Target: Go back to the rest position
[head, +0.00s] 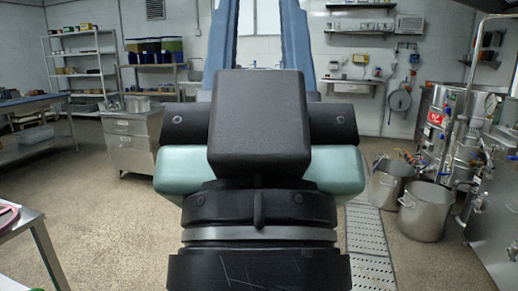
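My own arm fills the middle of the head view, with black and pale green parts and two blue bars rising behind them to the top edge. My gripper is not in view, so I cannot see whether it holds anything. The arm hides the middle of the room behind it.
A steel cabinet (132,139) stands at left, and a table corner (22,222) is at lower left. Steel pots (424,211) stand at right beside steel machinery (450,125). A floor drain grate (366,235) runs right of centre. The left floor (105,225) is open.

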